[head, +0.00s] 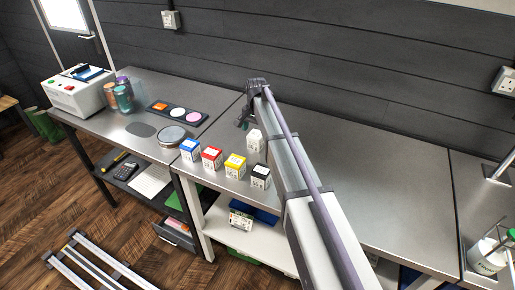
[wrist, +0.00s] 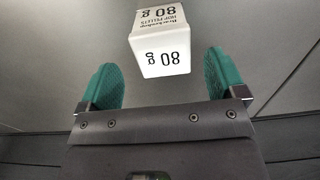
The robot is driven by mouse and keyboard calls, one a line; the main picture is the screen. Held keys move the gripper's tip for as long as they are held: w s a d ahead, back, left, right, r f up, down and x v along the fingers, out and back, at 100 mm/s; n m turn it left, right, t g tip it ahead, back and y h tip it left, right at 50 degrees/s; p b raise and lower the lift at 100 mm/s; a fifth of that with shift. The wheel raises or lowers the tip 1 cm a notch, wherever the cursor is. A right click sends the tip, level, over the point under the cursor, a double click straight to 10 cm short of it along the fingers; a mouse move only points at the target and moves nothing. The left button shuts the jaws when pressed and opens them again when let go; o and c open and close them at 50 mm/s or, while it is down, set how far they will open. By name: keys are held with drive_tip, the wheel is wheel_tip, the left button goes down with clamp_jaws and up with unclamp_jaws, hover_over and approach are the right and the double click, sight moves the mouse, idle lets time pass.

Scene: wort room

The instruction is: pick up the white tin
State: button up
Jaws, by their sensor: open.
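The white tin (head: 254,142) is a box-shaped container standing on the metal bench, behind the row of coloured tins. In the wrist view the white tin (wrist: 160,45) shows black lettering reading "80 g" and hop pellets. My gripper (head: 243,124) is above and slightly left of it in the head view. In the wrist view the green fingers of my gripper (wrist: 163,72) are apart, with the tin's near end showing between them in the picture. Nothing is held. I cannot tell whether the fingertips are at the tin's height.
Blue (head: 190,150), red (head: 212,158), yellow (head: 235,166) and black (head: 260,177) tins stand in a row at the bench's front edge. The bench right of my arm is clear.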

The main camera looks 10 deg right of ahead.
sight(256, 140)
wheel_tip(256, 140, down, 7)
drive_tip(key=b, duration=0.5)
drive_tip(key=shift+w+r, duration=0.15)
drive_tip(key=shift+r, duration=0.25)
drive_tip(key=c, duration=1.1)
